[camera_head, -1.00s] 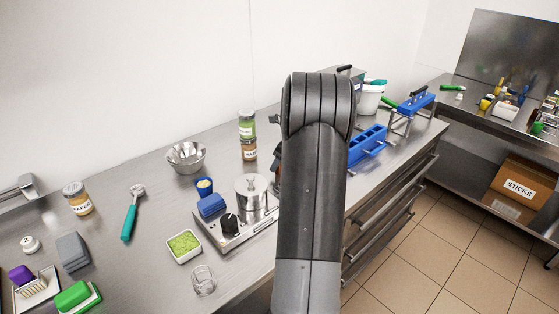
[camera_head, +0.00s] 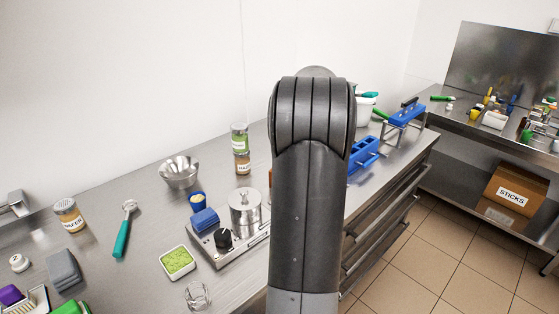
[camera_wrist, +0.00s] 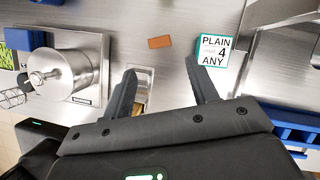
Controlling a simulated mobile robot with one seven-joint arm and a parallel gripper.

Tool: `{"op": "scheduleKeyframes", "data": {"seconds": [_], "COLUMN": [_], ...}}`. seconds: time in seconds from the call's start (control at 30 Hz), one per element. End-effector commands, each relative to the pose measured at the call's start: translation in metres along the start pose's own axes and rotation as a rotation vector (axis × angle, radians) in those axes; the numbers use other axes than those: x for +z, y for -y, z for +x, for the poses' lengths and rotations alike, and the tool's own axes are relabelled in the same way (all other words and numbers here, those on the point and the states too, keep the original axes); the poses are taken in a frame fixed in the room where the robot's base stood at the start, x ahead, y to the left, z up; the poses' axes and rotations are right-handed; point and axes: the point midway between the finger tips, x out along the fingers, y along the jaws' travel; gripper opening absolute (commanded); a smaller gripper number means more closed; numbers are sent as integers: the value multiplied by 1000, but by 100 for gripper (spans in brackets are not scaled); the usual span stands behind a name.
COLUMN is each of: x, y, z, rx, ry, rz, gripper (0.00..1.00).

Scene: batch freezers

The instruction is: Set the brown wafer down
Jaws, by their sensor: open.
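The brown wafer (camera_wrist: 159,42) is a small flat orange-brown block in the wrist view. It appears to lie on the bare steel counter, beyond my fingertips and apart from them. My gripper (camera_wrist: 166,71) is open, and its two dark fingers are spread wide. Between the fingers is a small steel-edged opening or tray (camera_wrist: 142,75) with something tan low in it, partly hidden by my gripper. In the head view my own arm covers the gripper, and I cannot make out the wafer clearly there.
A white card (camera_wrist: 214,50) reading "PLAIN 4 ANY" is right of the wafer. A steel pot (camera_wrist: 62,72) on its base is at left; the pot also shows in the head view (camera_head: 245,212). Blue molds (camera_head: 366,153) are right of my arm. Two stacked jars (camera_head: 240,148) stand behind.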

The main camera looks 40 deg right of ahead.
Motion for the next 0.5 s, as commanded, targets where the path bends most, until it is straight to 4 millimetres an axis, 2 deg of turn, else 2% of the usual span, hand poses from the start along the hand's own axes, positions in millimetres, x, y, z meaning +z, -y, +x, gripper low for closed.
{"op": "scheduleKeyframes", "data": {"seconds": [0.17, 0.27, 0.37, 0.47, 0.5], "x": [0, 8, 25, 49, 58], "y": [0, -9, -35, -77, -97], "z": [-6, -9, -16, -27, -32], "rx": [0, 0, -3, -5, -7], "ry": [0, -3, -13, -28, -35], "rz": [-2, -43, -167, -372, -467], "gripper": [54, 54, 54, 54, 54]}}
